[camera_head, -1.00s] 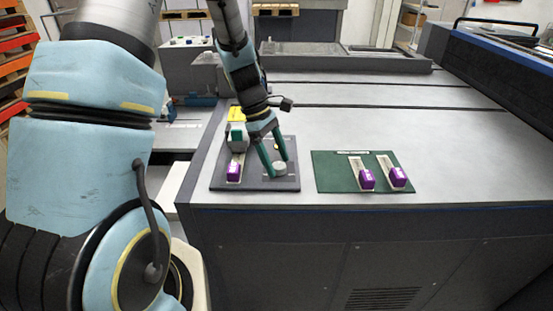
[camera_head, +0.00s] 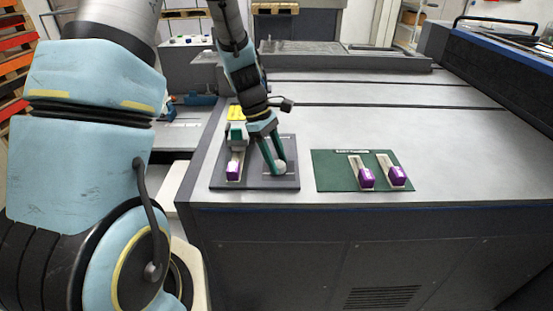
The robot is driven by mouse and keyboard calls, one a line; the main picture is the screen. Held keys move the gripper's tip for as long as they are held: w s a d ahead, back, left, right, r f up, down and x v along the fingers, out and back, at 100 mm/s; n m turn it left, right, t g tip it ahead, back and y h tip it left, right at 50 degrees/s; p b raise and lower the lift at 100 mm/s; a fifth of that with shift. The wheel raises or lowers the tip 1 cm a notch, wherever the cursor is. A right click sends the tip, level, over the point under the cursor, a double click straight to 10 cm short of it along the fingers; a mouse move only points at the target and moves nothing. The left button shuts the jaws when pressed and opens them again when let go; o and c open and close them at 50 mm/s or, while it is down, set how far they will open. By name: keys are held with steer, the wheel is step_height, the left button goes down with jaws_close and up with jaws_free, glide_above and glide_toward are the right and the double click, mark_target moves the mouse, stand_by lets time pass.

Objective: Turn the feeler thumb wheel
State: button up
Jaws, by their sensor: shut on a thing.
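The feeler thumb wheel (camera_head: 280,168) is a small pale round knob on a dark grey plate (camera_head: 262,184) at the left front of the machine top. My gripper (camera_head: 277,171) reaches down from above with its teal fingers shut on the wheel. The fingers hide part of the wheel. On the same plate, left of my gripper, stands a unit with a green block (camera_head: 237,133) and a purple-ended pale piece (camera_head: 233,171).
A green mat (camera_head: 330,173) to the right holds two pale pieces with purple ends (camera_head: 367,178), (camera_head: 397,176). The grey machine top (camera_head: 430,130) is mostly clear, with a raised blue-black housing (camera_head: 510,80) at right.

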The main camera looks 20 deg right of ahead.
steer(key=shift+r+m+g+y+p, duration=0.2)
steer(key=shift+m+g+y+p, duration=0.15)
steer(key=shift+m+p, duration=0.65)
jaws_close()
steer(key=shift+d+f+m+y, duration=0.15)
steer(key=shift+m+y, duration=0.1)
steer(key=shift+m, duration=0.85)
steer(key=o, duration=1.2)
jaws_free()
steer(key=shift+w, duration=0.1)
steer(key=b+v, duration=0.1)
steer(key=v, duration=0.9)
steer(key=shift+w+r+b, duration=0.2)
steer(key=shift+r+b, duration=0.1)
